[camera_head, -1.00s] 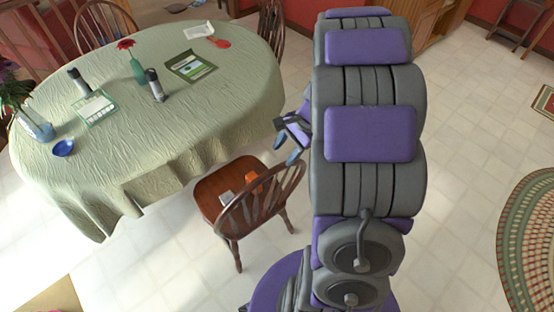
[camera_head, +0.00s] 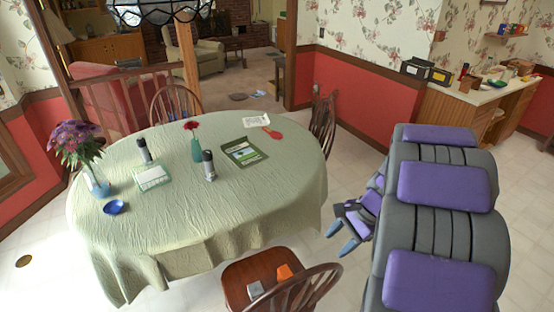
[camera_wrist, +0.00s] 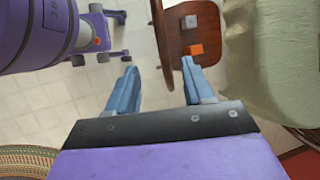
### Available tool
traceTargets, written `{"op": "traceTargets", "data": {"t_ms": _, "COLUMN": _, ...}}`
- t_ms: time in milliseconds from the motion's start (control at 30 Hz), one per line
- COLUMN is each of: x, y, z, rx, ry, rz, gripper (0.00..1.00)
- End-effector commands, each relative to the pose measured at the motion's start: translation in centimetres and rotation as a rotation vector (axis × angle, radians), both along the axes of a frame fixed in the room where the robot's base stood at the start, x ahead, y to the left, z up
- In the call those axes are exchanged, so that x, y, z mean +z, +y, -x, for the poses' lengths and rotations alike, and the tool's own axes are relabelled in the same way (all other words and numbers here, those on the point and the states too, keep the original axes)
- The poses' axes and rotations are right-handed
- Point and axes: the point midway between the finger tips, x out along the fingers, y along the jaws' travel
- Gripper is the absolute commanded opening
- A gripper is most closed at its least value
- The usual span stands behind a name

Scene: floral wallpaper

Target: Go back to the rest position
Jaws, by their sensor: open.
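My gripper (camera_head: 345,236) is right of the table, in front of my arm in the head view. In the wrist view its two blue fingers (camera_wrist: 160,88) stand apart with nothing between them. Bare tiled floor shows beyond the gap. The arm is raised at the right of the head view. A wooden chair (camera_head: 240,279) stands at the table's front, with an orange item (camera_head: 285,271) and a grey item (camera_head: 256,290) on its seat. The chair seat (camera_wrist: 178,50) shows just beyond the right finger in the wrist view; I cannot tell how far below.
The oval table (camera_head: 150,228) with a green cloth carries two dark cylinders, a blue bowl (camera_head: 114,207), flower vases and books. A counter (camera_head: 466,98) stands at the back right. Chairs stand behind the table. Tiled floor is free between table and counter.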

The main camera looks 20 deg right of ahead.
Motion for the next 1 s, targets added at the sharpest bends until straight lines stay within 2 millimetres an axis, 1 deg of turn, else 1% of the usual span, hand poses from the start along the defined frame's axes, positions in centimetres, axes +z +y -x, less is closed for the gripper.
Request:
{"op": "traceTargets", "data": {"t_ms": 67, "x": 0.0, "y": 0.1, "z": 0.0, "rx": 0.002, "ry": 0.000, "rz": 0.000, "gripper": 0.52}}
{"op": "traceTargets", "data": {"t_ms": 167, "x": 0.4, "y": 1.0, "z": 0.3, "rx": 0.037, "ry": -0.001, "rz": 0.010, "gripper": 0.52}}
{"op": "traceTargets", "data": {"t_ms": 267, "x": 1.3, "y": 3.3, "z": 1.2, "rx": 0.129, "ry": -0.002, "rz": 0.033, "gripper": 0.52}}
{"op": "traceTargets", "data": {"t_ms": 367, "x": 2.5, "y": 6.7, "z": 3.0, "rx": 0.274, "ry": -0.003, "rz": 0.069, "gripper": 0.52}}
{"op": "traceTargets", "data": {"t_ms": 400, "x": 2.9, "y": 8.1, "z": 3.8, "rx": 0.340, "ry": -0.005, "rz": 0.085, "gripper": 0.52}}
{"op": "traceTargets", "data": {"t_ms": 500, "x": 3.8, "y": 11.1, "z": 6.4, "rx": 0.506, "ry": -0.006, "rz": 0.122, "gripper": 0.52}}
{"op": "traceTargets", "data": {"t_ms": 567, "x": 4.3, "y": 12.6, "z": 8.0, "rx": 0.608, "ry": -0.012, "rz": 0.145, "gripper": 0.52}}
{"op": "traceTargets", "data": {"t_ms": 600, "x": 4.6, "y": 13.5, "z": 9.0, "rx": 0.675, "ry": -0.014, "rz": 0.160, "gripper": 0.52}}
{"op": "traceTargets", "data": {"t_ms": 700, "x": 5.0, "y": 15.5, "z": 11.9, "rx": 0.843, "ry": -0.020, "rz": 0.194, "gripper": 0.52}}
{"op": "traceTargets", "data": {"t_ms": 767, "x": 5.3, "y": 16.4, "z": 13.6, "rx": 0.944, "ry": -0.027, "rz": 0.219, "gripper": 0.52}}
{"op": "traceTargets", "data": {"t_ms": 800, "x": 5.4, "y": 16.8, "z": 14.8, "rx": 1.012, "ry": -0.030, "rz": 0.233, "gripper": 0.52}}
{"op": "traceTargets", "data": {"t_ms": 900, "x": 5.5, "y": 17.5, "z": 17.5, "rx": 1.168, "ry": -0.040, "rz": 0.266, "gripper": 0.52}}
{"op": "traceTargets", "data": {"t_ms": 1000, "x": 5.4, "y": 17.8, "z": 19.5, "rx": 1.293, "ry": -0.046, "rz": 0.295, "gripper": 0.52}}
